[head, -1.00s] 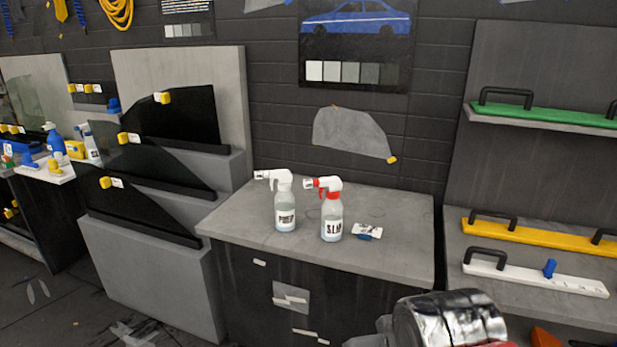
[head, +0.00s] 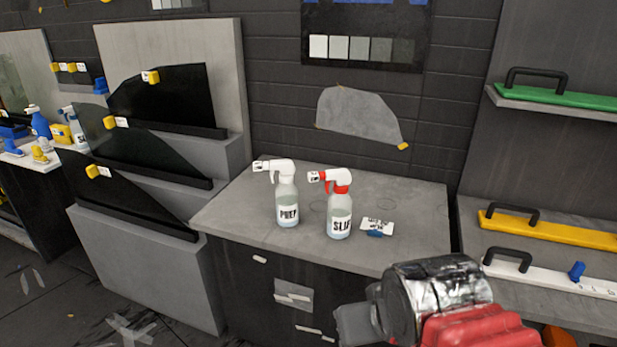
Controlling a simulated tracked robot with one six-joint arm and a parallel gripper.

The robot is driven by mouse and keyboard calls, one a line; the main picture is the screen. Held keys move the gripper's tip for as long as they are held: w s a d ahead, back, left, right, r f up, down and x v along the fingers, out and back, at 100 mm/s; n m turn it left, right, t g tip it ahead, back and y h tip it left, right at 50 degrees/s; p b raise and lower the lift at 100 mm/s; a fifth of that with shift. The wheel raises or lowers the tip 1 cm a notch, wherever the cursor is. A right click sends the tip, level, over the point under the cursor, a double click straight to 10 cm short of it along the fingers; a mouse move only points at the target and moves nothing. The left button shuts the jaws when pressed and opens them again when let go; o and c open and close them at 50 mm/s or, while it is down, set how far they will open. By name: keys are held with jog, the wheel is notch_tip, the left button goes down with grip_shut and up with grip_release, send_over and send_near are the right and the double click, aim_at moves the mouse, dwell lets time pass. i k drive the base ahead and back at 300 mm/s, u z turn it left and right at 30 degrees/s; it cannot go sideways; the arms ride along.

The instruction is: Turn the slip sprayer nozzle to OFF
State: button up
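The slip sprayer (head: 339,213) stands upright on the grey counter (head: 410,199). It is a clear bottle with a red collar, a white head and a "SLIP" label, partly cut off at the bottle's side. Its nozzle (head: 315,177) points left and carries a small marking too small to read. The prep sprayer (head: 286,203), all white on top, stands upright to its left. My arm shows at the lower right as a silver and red part. The dark grey part (head: 355,326) at its left end does not show clear fingertips, so my gripper's opening cannot be told. It is apart from both bottles.
A white card with a blue piece (head: 377,227) lies right of the slip sprayer. Tinted window panes (head: 165,100) stand on steps at the left. Shelves with a green tool (head: 555,97) and a yellow tool (head: 560,233) are at the right.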

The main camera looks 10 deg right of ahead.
aim_at(312, 176)
jog(key=k, duration=0.65)
jog(key=u, duration=0.2)
jog(key=i, duration=0.95)
jog(key=u, duration=0.9)
jog(key=i, duration=1.15)
jog(key=u, duration=0.5)
